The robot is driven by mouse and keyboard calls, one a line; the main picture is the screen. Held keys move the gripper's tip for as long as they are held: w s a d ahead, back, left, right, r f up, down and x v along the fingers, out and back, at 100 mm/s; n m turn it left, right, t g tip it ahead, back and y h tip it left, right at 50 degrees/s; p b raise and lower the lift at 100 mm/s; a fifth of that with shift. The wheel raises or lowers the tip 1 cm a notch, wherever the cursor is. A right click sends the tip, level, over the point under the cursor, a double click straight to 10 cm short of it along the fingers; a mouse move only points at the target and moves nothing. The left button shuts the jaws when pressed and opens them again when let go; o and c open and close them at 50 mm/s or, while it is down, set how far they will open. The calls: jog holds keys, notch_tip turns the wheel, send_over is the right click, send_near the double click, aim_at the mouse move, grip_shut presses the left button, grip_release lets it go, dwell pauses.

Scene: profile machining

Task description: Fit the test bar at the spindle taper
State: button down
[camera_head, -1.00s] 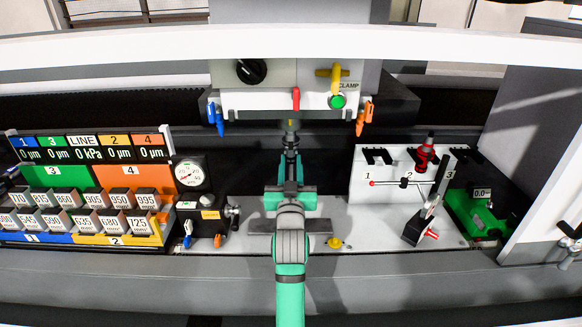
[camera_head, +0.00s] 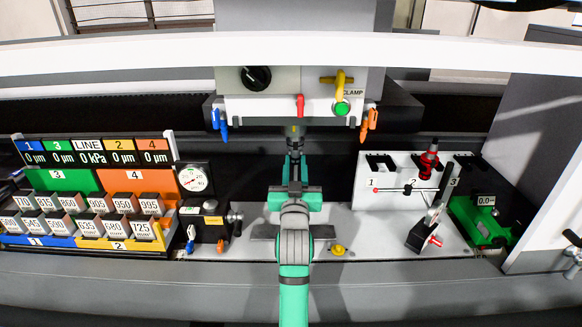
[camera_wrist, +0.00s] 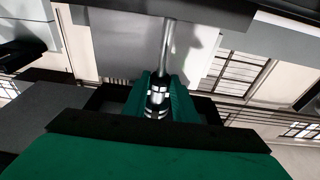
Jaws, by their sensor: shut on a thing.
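The test bar (camera_wrist: 166,55) is a shiny slim rod with a black and silver banded end in the wrist view. My gripper (camera_wrist: 156,108) is shut around that banded end, and the rod runs up to the top of the picture. In the head view my gripper (camera_head: 294,154) is directly under the spindle head (camera_head: 265,104). A short dark piece shows between them; I cannot tell whether it is spindle nose or bar. The taper itself is hidden, and whether the bar is seated in it is unclear. The green CLAMP button (camera_head: 342,109) is on the head's front.
A white rack (camera_head: 385,203) with numbered slots and a red tool (camera_head: 429,158) stands at right, beside a green device (camera_head: 482,222). A yellow knob (camera_head: 338,249) sits on the bed.

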jog(key=shift+a+r, duration=0.2)
jog(key=shift+r, duration=0.55)
jog(key=shift+w+a+r, duration=0.1)
jog(key=shift+a, duration=0.05)
jog(key=shift+r, duration=0.1)
jog(key=shift+a, duration=0.2)
jog(key=shift+d, duration=0.55)
